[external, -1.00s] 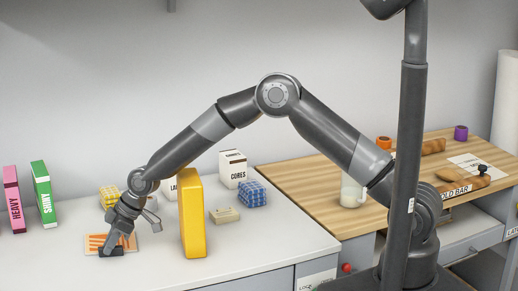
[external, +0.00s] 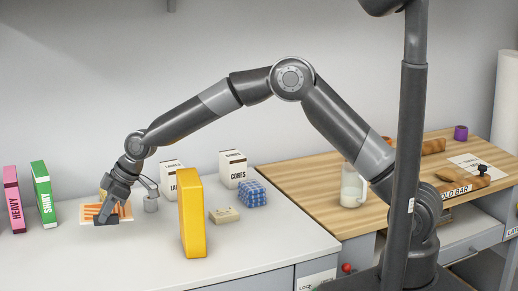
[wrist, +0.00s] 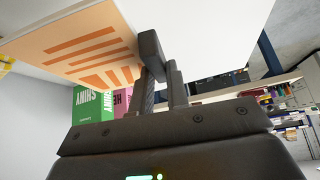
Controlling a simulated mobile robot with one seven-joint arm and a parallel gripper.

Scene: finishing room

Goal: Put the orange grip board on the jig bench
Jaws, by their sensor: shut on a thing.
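The orange grip board (external: 90,212) is a thin pale sheet with orange stripes, at the left of the external view above the white worktop. My gripper (external: 104,217) is shut on it. In the wrist view the board (wrist: 85,45) fills the upper left, and my dark fingers (wrist: 158,75) close on its edge. Part of the board is hidden behind the fingers. A wooden-topped bench (external: 310,185) stands at the right; I cannot read a label naming it the jig bench.
A tall yellow block (external: 191,215) stands right of the board. Pink (external: 14,200) and green (external: 43,194) boxes stand left.

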